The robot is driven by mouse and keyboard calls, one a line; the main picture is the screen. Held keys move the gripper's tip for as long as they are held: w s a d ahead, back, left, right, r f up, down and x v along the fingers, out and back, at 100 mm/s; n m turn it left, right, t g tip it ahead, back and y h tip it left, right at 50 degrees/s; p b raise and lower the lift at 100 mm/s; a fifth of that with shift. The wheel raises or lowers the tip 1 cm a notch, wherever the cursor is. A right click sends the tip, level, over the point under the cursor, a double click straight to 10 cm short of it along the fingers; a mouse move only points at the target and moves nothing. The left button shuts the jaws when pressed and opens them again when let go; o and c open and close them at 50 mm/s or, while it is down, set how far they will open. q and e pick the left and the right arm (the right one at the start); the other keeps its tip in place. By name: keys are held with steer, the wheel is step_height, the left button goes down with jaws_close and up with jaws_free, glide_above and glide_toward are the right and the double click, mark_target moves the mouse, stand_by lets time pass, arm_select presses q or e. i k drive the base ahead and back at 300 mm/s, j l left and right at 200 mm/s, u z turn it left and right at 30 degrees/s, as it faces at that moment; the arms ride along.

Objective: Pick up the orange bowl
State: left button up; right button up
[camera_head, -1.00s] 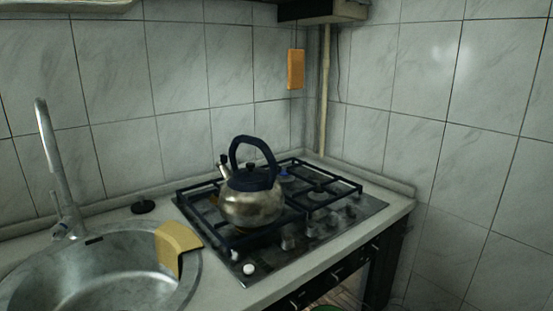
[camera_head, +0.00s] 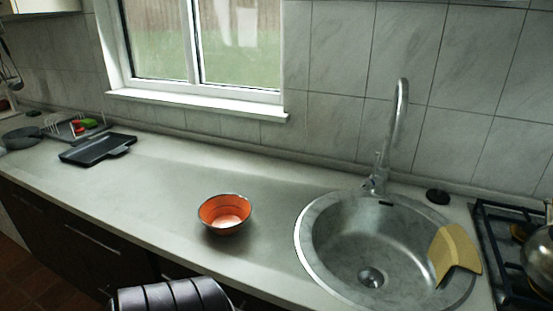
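The orange bowl (camera_head: 226,212) stands upright on the pale counter, left of the sink. It is orange inside with a dark rim and dark outside, and it looks empty. A black ribbed part, likely of my own arm, shows at the bottom edge, in front of the counter and below the bowl. No gripper fingers show in the head view.
A round metal sink (camera_head: 318,262) with a tall faucet (camera_head: 397,130) is right of the bowl. A yellow cloth or sponge (camera_head: 455,252) hangs over its rim. The stove (camera_head: 490,222) and kettle (camera_head: 540,258) are far right. A black tray (camera_head: 97,148) lies left. Counter around the bowl is clear.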

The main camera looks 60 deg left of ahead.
mark_target(226, 214)
steer(key=u, duration=2.3)
steer(key=k+l, duration=0.15)
steer(key=k, duration=0.3)
